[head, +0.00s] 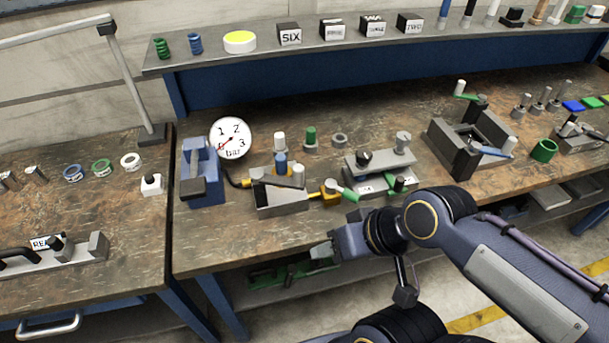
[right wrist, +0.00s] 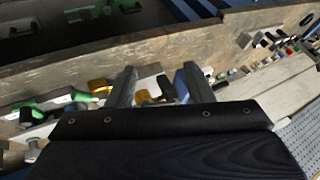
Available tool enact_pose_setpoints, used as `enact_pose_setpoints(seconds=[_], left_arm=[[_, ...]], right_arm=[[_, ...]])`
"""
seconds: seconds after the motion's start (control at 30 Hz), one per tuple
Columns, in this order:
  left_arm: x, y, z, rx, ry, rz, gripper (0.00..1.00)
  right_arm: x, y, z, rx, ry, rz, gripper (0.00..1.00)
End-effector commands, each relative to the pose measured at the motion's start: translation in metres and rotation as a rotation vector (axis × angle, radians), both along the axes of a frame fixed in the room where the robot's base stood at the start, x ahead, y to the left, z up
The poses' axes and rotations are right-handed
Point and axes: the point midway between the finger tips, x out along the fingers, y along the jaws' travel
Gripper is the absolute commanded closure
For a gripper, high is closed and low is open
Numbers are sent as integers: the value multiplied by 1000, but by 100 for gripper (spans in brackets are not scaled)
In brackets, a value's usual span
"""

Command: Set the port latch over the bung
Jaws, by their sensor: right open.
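A grey fixture block (head: 283,203) stands near the front of the right bench, joined by a dark hose to the round gauge. A dark bar (head: 278,180) lies across its top, beside a blue piece (head: 281,162) and a white-topped peg (head: 298,174). A yellow fitting (head: 330,188) with a green handle (head: 350,195) is at its right end. I cannot tell for sure which part is the port latch or the bung. My right gripper (head: 322,251) is open and empty at the bench's front edge, apart from the block. Its fingers show in the right wrist view (right wrist: 157,76).
The gauge (head: 231,138) and a blue clamp (head: 203,172) stand left of the block. A grey fixture with green handles (head: 380,170) and a dark square frame (head: 468,145) stand to the right. A shelf (head: 220,58) of small items runs behind. The bench front left of my gripper is clear.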

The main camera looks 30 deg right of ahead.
Motion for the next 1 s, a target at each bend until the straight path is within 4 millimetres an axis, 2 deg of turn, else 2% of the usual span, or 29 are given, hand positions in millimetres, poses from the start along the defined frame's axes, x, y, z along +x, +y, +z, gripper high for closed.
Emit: enact_pose_setpoints(seconds=[0.03,0.17,0.33,0.5,0.63,0.8,1.0], left_arm=[[0,0,-1,0,0,0,64],[0,0,-9,0,0,0,64],[0,0,-29,0,0,0,64],[0,0,-47,0,0,0,64],[0,0,-55,0,0,0,64],[0,0,-59,0,0,0,64],[0,0,-58,0,0,0,64]], right_arm=[[1,0,0,-2,3,0,60],[8,-3,3,-34,54,-3,77],[37,-7,20,-153,178,-69,100],[75,1,49,-283,227,-219,100],[97,12,68,-334,213,-335,100],[110,20,82,-352,195,-420,100],[111,20,85,-352,190,-434,100]])
